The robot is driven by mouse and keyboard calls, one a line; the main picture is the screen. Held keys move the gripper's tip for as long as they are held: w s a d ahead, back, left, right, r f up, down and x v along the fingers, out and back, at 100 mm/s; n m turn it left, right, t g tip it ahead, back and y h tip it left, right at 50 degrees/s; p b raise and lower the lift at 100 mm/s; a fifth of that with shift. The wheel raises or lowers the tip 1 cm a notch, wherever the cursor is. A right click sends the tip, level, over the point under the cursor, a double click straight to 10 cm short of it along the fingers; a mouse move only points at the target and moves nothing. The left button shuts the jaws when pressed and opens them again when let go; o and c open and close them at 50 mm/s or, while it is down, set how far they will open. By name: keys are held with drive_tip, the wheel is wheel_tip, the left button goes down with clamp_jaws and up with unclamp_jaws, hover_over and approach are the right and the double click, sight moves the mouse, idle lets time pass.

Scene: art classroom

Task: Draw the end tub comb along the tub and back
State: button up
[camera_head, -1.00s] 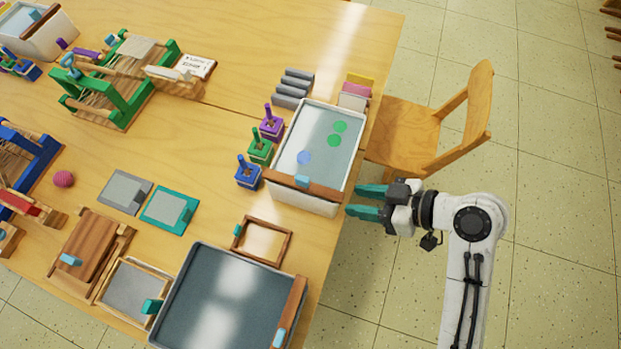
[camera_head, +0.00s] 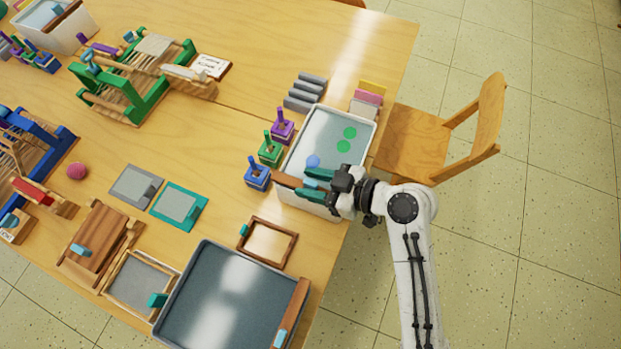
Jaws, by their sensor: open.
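The end tub (camera_head: 362,133) is a white, water-filled tub at the right edge of the table, with two green spots and one blue spot on its surface. Its comb (camera_head: 286,180) is a brown bar across the near end of the tub. My gripper (camera_head: 305,183) is open, its two teal fingers pointing left over the near end of the tub, at the comb. The fingers and wrist hide the comb's light blue handle and right part. I cannot tell whether the fingers touch it.
Purple, green and blue pots (camera_head: 270,151) with upright sticks stand close along the tub's left side. Grey blocks (camera_head: 305,92) lie behind it. A wooden frame (camera_head: 268,242) and a large grey tray (camera_head: 196,255) lie nearer. A wooden chair (camera_head: 418,148) stands to the right.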

drive_tip(key=shift+a+f, duration=0.15)
drive_tip(key=shift+a, duration=0.1)
drive_tip(key=shift+c, duration=0.4)
clamp_jaws()
drive_tip(key=shift+w, duration=0.1)
